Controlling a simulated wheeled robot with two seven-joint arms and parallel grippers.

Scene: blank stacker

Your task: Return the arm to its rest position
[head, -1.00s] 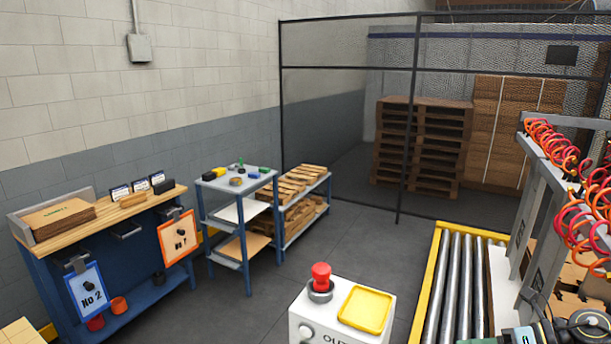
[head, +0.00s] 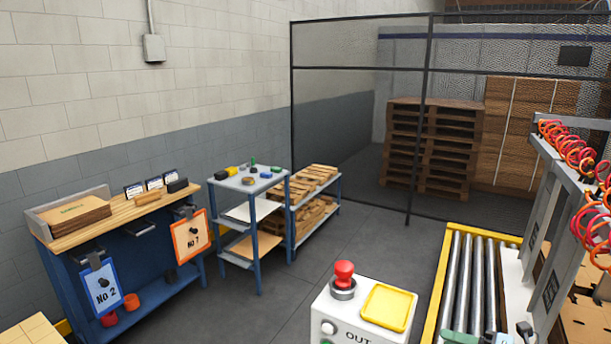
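Neither of my grippers shows in the head view, and I see no part of my arms that I can be sure of. A white control box (head: 335,318) stands at the bottom middle. It has a red mushroom button (head: 344,273) and a yellow tray (head: 387,306) on top; the tray looks empty. A green part (head: 460,338) and a small dark part (head: 525,329) show at the bottom right edge, cut off and too partial to name.
A blue workbench (head: 150,262) with brown boards (head: 72,216) and two clipboards stands left. A blue-grey cart (head: 243,184) and a rack of wood pieces (head: 315,180) stand beside it. A roller conveyor (head: 470,285) and grey frame with red coils are right. Grey floor (head: 365,235) lies clear between.

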